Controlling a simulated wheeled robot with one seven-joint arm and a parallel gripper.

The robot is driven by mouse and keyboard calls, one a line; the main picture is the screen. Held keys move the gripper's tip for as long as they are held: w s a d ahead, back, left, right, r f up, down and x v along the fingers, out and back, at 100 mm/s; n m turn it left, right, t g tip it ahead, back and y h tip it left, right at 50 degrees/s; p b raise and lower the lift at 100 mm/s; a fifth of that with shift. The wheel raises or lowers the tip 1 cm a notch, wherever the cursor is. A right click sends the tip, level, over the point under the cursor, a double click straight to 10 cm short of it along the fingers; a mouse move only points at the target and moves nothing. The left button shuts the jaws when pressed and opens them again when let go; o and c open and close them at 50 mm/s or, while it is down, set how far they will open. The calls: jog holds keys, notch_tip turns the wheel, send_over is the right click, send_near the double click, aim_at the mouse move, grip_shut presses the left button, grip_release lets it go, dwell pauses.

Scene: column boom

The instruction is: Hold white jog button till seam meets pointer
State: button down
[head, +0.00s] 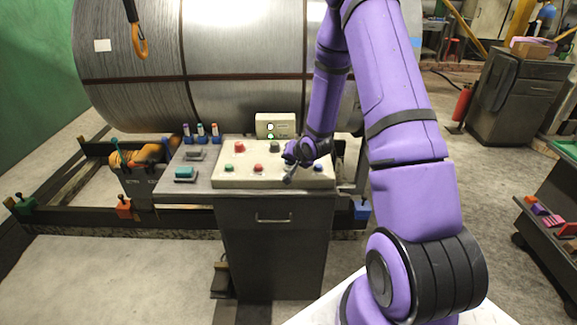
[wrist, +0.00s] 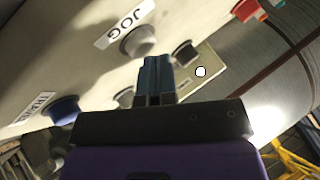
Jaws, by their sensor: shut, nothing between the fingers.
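The jog button (wrist: 138,42) is a pale round cap beside the JOG label (wrist: 122,22) in the wrist view. My gripper (wrist: 155,66) is shut and empty, its fingertips just below and right of that button in the picture. I see no clear contact; the height gap cannot be told. In the head view my gripper (head: 288,179) is over the right part of the console (head: 225,181) and hides the jog button. The big grey drum (head: 140,65) behind has dark lines across and around it; which is the seam is unclear.
A blue button (wrist: 62,110) sits left of my fingers, and a black button (wrist: 185,52) right of them. Red (head: 258,168) and green (head: 228,168) buttons share the panel.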

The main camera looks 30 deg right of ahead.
dwell(0.4)
jog(key=shift+r, duration=0.95)
jog(key=shift+r, duration=2.45)
